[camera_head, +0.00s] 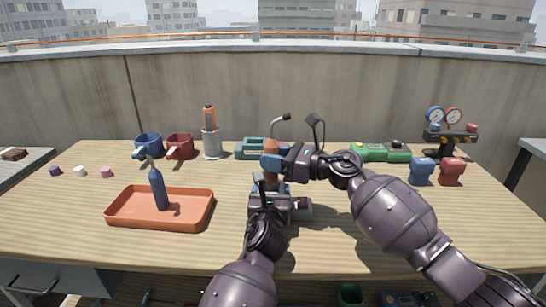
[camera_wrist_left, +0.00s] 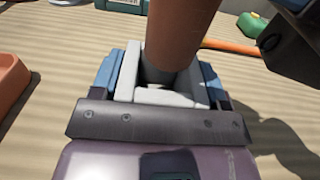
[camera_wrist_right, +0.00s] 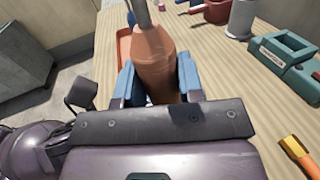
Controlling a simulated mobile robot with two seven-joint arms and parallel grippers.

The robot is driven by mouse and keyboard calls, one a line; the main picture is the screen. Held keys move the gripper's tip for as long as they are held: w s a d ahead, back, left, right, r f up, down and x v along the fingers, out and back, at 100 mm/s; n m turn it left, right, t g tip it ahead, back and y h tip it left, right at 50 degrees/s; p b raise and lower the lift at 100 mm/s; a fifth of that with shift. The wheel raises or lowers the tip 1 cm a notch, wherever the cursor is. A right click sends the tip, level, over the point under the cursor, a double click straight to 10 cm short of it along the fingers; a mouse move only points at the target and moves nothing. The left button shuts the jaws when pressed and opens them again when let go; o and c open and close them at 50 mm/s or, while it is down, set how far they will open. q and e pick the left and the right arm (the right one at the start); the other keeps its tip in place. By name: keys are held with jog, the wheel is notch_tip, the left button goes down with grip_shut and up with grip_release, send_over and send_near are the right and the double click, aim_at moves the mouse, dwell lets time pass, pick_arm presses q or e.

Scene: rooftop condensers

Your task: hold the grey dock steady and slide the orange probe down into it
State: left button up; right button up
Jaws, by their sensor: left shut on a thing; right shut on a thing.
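The orange probe (camera_head: 271,146) stands roughly upright above the middle of the table. My right gripper (camera_head: 277,162) is shut on it from the right, with blue fingers on both its sides in the right wrist view (camera_wrist_right: 155,80). The grey dock (camera_wrist_left: 128,78) is under the probe (camera_wrist_left: 180,38). My left gripper (camera_wrist_left: 160,82) is shut on the dock, one blue finger on each side. The probe's lower end is at the dock's opening, between its grey walls; how deep it sits I cannot tell. In the head view my left gripper (camera_head: 270,190) mostly hides the dock.
An orange tray (camera_head: 120,215) with a blue bottle (camera_head: 158,188) is at left.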

jog(key=shift+f, duration=1.7)
dwell(1.0)
jog(key=o, duration=1.1)
jog(key=shift+f, duration=0.1)
jog(key=shift+d+f, duration=0.1)
jog(key=v, duration=1.2)
jog(key=shift+r, duration=0.3)
pick_arm(q)
jog(key=o, duration=1.2)
jog(key=shift+c, duration=0.2)
jog(key=shift+o, duration=0.2)
